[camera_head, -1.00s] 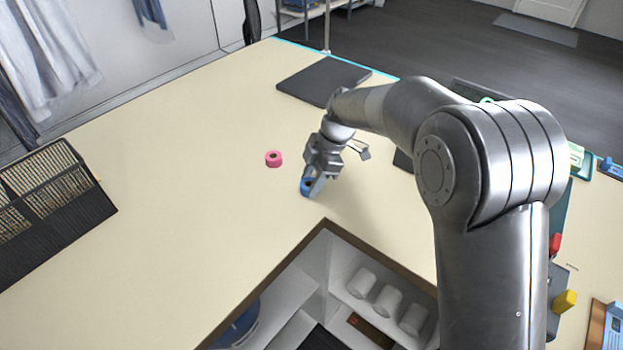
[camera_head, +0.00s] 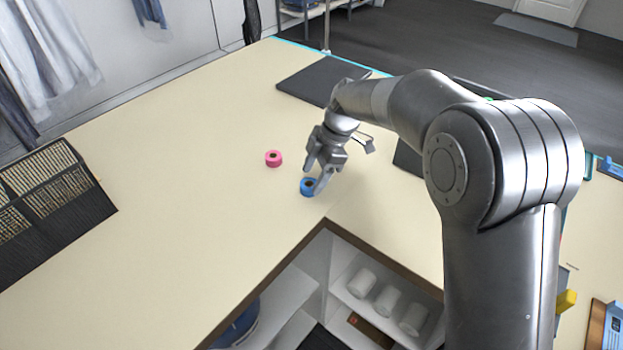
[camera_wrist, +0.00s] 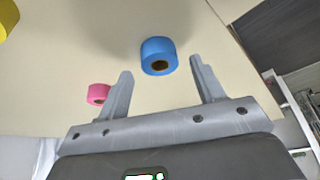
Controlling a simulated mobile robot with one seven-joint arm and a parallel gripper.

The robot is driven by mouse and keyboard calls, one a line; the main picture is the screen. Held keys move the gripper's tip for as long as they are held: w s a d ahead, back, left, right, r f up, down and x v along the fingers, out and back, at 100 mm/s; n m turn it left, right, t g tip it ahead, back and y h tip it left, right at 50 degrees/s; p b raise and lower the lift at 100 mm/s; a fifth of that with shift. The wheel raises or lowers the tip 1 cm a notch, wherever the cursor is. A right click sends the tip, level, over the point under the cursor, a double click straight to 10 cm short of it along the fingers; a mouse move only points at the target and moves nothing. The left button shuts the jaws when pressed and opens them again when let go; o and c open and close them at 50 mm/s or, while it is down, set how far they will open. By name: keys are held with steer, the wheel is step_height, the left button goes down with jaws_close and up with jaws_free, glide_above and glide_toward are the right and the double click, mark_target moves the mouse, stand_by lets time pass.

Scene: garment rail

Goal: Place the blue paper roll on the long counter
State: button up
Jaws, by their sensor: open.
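The blue paper roll (camera_head: 308,187) stands upright on the cream long counter (camera_head: 190,190), near the inner corner above the shelf opening. My gripper (camera_head: 317,176) is open just above and beside the roll. In the wrist view the blue roll (camera_wrist: 158,57) lies beyond and between the two spread fingertips (camera_wrist: 160,68), with clear gaps to both. The gripper holds nothing.
A pink roll (camera_head: 273,158) stands on the counter to the left of the blue one, and a yellow object (camera_wrist: 5,18) shows at the wrist view's corner. A dark pad (camera_head: 305,82) lies behind. A black basket (camera_head: 50,205) sits at left. White rolls (camera_head: 386,300) sit in the shelf below.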

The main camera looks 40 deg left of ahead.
steer(key=v, duration=1)
steer(key=shift+d, duration=0.1)
steer(key=d+r+m+t, duration=0.25)
steer(key=d+m, duration=0.25)
steer(key=d, duration=0.4)
steer(key=d+r+m+t, duration=0.1)
steer(key=d+r+m, duration=0.3)
steer(key=d, duration=0.6)
steer(key=d+r+m+t, duration=0.1)
steer(key=d+r+m, duration=0.3)
steer(key=d, duration=0.5)
steer(key=s+d+f+m+t+h, duration=0.1)
steer(key=s+d+f+m+t, duration=0.1)
steer(key=s+d+m, duration=0.4)
steer(key=s+d+f+m+t+h, duration=0.1)
steer(key=s+d+m, duration=0.6)
steer(key=d, duration=0.8)
step_height(320, 180, down, 2)
steer(key=m+t, duration=0.1)
steer(key=m, duration=0.2)
steer(key=shift+s+d+f+t, duration=0.25)
steer(key=shift+d+t, duration=0.1)
